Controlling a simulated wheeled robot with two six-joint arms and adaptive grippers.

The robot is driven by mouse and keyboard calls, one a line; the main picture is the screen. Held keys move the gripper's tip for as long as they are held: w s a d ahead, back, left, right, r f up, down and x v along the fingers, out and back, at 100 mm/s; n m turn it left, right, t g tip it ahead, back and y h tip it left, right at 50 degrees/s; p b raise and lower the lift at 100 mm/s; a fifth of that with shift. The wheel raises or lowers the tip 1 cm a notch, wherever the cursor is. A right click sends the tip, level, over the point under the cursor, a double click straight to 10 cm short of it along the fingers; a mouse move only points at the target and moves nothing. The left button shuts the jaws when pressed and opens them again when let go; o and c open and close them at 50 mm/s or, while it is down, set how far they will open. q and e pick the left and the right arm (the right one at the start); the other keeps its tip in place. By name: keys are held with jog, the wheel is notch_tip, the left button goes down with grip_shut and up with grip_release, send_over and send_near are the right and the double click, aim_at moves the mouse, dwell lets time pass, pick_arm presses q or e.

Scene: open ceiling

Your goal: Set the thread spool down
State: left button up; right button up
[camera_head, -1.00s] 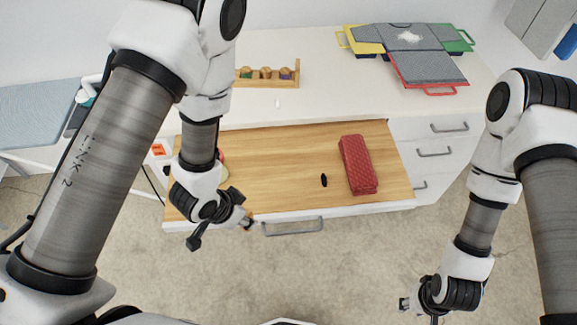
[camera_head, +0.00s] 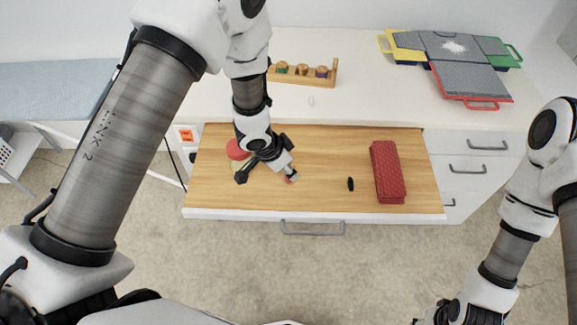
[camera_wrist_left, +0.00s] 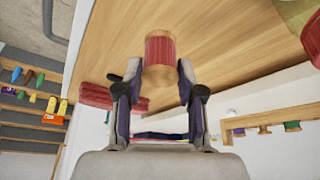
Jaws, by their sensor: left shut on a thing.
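The thread spool (camera_wrist_left: 160,48) has red thread and pale wooden ends. My left gripper (camera_wrist_left: 160,68) is shut on it, with one finger on each side, in the left wrist view. In the head view my left gripper (camera_head: 287,172) points down over the wooden surface of the open drawer (camera_head: 320,150), and only a small part of the spool (camera_head: 292,179) shows at its tips. I cannot tell whether the spool touches the surface. My right gripper (camera_head: 425,321) is mostly cut off at the bottom of the head view.
A red textured case (camera_head: 387,171) and a small black object (camera_head: 350,184) lie to the right of my left gripper. A red round thing (camera_head: 237,149) is to its left. A wooden rack with spools (camera_head: 303,75) stands on the white counter. The wood between gripper and black object is clear.

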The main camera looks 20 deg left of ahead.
pick_arm(q)
jog(key=shift+w+r+p, duration=0.1)
jog(key=shift+w+p, duration=0.2)
jog(key=shift+w, duration=0.25)
notch_tip(320, 180, down, 4)
jog(key=b, duration=0.5)
jog(key=shift+s+f, duration=0.15)
jog(key=shift+f, duration=0.05)
jog(key=shift+r, duration=0.2)
jog(key=shift+c, duration=0.3)
jog(key=shift+f, duration=0.15)
jog(key=o, duration=1)
